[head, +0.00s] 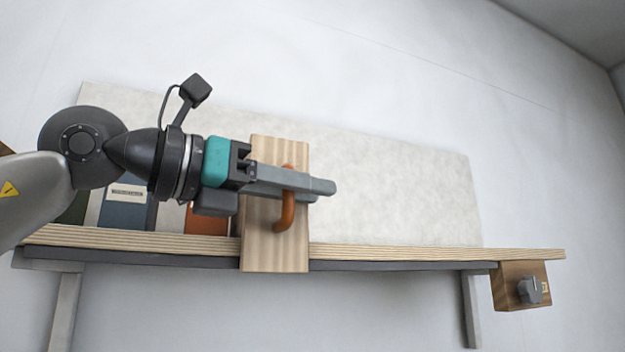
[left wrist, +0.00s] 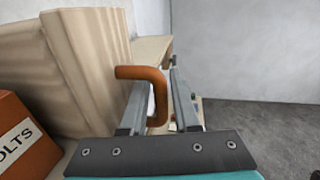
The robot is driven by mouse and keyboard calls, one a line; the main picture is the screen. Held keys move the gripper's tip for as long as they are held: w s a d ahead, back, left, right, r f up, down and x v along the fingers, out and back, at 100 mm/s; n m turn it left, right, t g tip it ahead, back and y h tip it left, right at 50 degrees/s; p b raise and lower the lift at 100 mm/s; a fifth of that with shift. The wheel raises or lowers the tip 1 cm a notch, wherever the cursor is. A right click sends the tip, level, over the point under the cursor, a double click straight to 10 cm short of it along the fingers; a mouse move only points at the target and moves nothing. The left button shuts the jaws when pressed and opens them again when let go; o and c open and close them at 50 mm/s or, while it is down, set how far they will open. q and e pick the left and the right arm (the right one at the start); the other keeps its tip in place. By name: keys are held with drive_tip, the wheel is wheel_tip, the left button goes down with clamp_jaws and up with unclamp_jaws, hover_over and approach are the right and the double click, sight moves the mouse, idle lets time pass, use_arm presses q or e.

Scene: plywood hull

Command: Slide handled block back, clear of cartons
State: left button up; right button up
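The handled block (head: 275,256) is a tall pale wooden block with an orange-brown bar handle (head: 284,216). It stands on the plywood shelf, its lower front over the shelf's front edge. My left gripper (head: 325,188) reaches across the block's front from the left. In the left wrist view the handle (left wrist: 157,105) stands between the two fingers with gaps visible, so the gripper looks open around it. An orange carton (left wrist: 22,140) marked "OLTS" is beside the block; it shows partly in the head view (head: 208,222). A blue-grey carton (head: 122,214) stands further left. My right gripper is out of view.
The shelf (head: 400,252) has a clear stretch right of the block. A pale back panel (head: 400,190) rises behind. A small wooden box with a grey knob (head: 530,291) hangs under the right end. A dark green carton (head: 74,212) is at far left.

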use_arm(q)
drive_tip(key=shift+w+d, duration=0.3)
drive_tip(key=shift+d, duration=0.2)
clamp_jaws()
idle(1.2)
